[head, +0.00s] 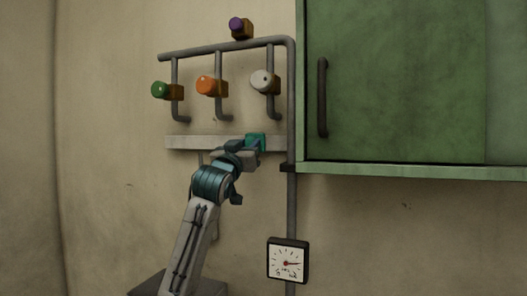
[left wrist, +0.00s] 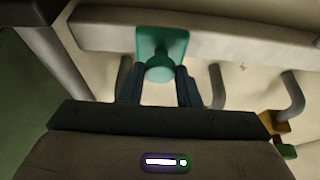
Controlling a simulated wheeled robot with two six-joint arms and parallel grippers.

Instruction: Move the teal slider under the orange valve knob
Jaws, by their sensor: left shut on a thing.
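The teal slider (head: 256,140) sits on the pale horizontal rail (head: 190,142) near its right end, below the white valve knob. The orange valve knob (head: 206,85) is on the middle pipe branch, up and to the left of the slider. My left gripper (head: 250,147) is shut on the slider. In the left wrist view the teal slider (left wrist: 161,52) has its round grip between the two fingers of my left gripper (left wrist: 159,78), with the rail (left wrist: 105,28) behind it. My right gripper is not in view.
A green knob (head: 159,90) is left of the orange one, a white knob (head: 262,81) right of it, and a purple knob (head: 238,25) above. A vertical pipe (head: 291,215) and a gauge (head: 287,261) stand right of the rail. A green cabinet (head: 400,85) fills the upper right.

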